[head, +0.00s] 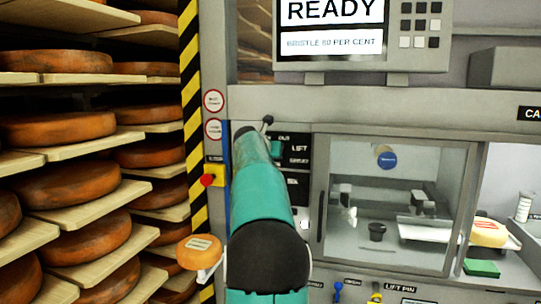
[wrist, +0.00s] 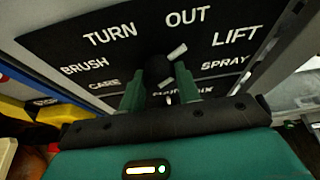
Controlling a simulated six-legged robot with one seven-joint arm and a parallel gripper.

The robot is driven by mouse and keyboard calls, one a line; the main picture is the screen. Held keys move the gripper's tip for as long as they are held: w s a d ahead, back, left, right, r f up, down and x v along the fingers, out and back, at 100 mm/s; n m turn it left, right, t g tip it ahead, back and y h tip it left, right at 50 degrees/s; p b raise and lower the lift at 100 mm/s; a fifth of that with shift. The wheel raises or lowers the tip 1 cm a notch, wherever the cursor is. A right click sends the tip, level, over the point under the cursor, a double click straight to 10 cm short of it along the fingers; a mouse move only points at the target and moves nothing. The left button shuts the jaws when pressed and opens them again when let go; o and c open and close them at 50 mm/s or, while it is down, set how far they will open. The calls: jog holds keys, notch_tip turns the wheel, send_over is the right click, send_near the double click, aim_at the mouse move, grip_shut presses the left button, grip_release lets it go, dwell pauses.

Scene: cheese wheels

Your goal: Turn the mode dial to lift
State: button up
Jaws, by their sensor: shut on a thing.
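The mode dial (wrist: 158,69) is a dark round knob on a black label panel (wrist: 60,45) in the wrist view. Its white pointer bar (wrist: 177,51) slants up and right, toward the gap between OUT (wrist: 187,17) and LIFT (wrist: 236,37). TURN, BRUSH and SPRAY are also printed around it; lower labels are partly covered. My gripper (wrist: 160,85) has its two green fingers on either side of the knob, shut on it. In the head view my teal arm hides the dial, leaving the LIFT label (head: 300,148) visible at its right.
Shelves of cheese wheels (head: 68,128) fill the left, behind a yellow-black striped post (head: 192,110). A red button (head: 207,180) on a yellow box sits left of my arm. A screen (head: 331,25) reads READY. A glazed chamber (head: 390,200) lies to the right.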

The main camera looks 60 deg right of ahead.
jog(key=shift+f+m+t, duration=0.1)
jog(key=shift+m+t, duration=0.5)
jog(key=shift+m, duration=0.2)
jog(key=o, duration=1)
jog(key=shift+c, duration=0.2)
jog(key=v, duration=1.3)
jog(key=shift+s+a, duration=0.2)
jog(key=shift+a, duration=0.15)
